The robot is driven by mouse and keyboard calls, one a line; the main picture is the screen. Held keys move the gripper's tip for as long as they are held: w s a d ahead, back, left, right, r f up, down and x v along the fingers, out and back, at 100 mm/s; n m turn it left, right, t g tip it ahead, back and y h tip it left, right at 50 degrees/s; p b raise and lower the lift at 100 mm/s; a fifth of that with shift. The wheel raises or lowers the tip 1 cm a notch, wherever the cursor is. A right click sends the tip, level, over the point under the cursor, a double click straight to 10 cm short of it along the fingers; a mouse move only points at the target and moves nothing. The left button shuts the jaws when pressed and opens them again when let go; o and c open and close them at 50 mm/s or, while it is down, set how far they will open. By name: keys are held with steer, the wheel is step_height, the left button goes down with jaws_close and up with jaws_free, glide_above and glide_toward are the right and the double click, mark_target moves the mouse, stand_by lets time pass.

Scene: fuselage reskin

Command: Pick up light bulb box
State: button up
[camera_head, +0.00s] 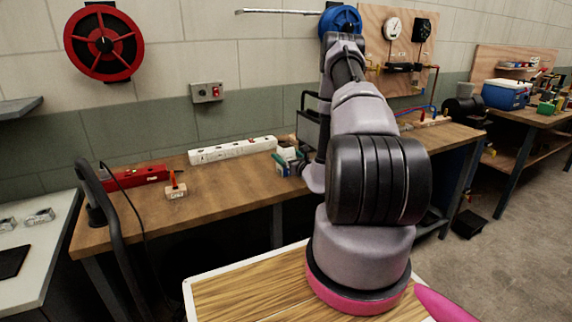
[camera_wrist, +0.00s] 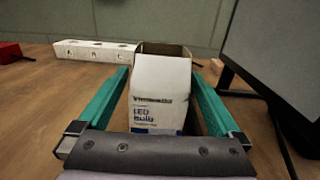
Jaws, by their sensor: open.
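The light bulb box (camera_wrist: 158,95) is a white carton with blue "LED Bulb" lettering and an open top. It stands upright on the wooden workbench in the wrist view. My gripper (camera_wrist: 160,80) is open, with one green finger on each side of the box. A gap shows on the left; whether the right finger touches the box I cannot tell. In the head view the box (camera_head: 290,156) is small and partly hidden by my gripper (camera_head: 291,162) and arm.
A dark monitor-like panel (camera_wrist: 282,50) stands close on the right. The bench (camera_head: 220,190) is clear in front.

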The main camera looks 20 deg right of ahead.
steer(key=shift+w, duration=0.1)
steer(key=shift+c, duration=0.3)
steer(key=c, duration=1.2)
